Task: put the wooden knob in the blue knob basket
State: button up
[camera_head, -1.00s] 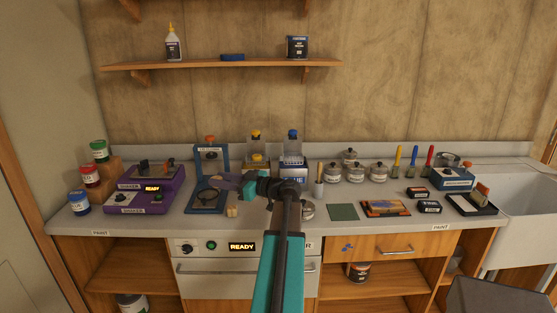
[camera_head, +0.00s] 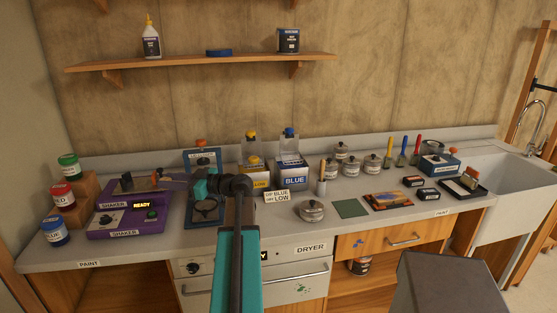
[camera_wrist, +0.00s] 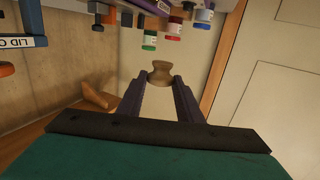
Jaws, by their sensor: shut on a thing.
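The wooden knob (camera_wrist: 161,73) is pale brown with a narrowed waist. In the wrist view it sits between the tips of my gripper (camera_wrist: 160,82), whose purple fingers are shut on it. In the head view my gripper reaches left from the teal wrist, in front of the purple shaker (camera_head: 125,218); the knob is hard to make out there. I cannot identify a blue knob basket for certain. A low blue item (camera_head: 219,53) lies on the wall shelf, and a blue labelled box (camera_head: 440,165) stands at the bench's right.
Red, green and blue-labelled jars (camera_head: 62,195) stand at the far left. The blue lid stand (camera_head: 203,160) is beside my wrist. Yellow and blue dispensers (camera_head: 292,175), lidded pots (camera_head: 349,168) and brushes (camera_head: 403,150) crowd the back. The sink (camera_head: 505,185) is at right.

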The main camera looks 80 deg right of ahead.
aim_at(291, 159)
jog(key=i, duration=0.85)
jog(key=u, duration=0.85)
jog(key=k, duration=0.1)
jog(key=z, duration=2.3)
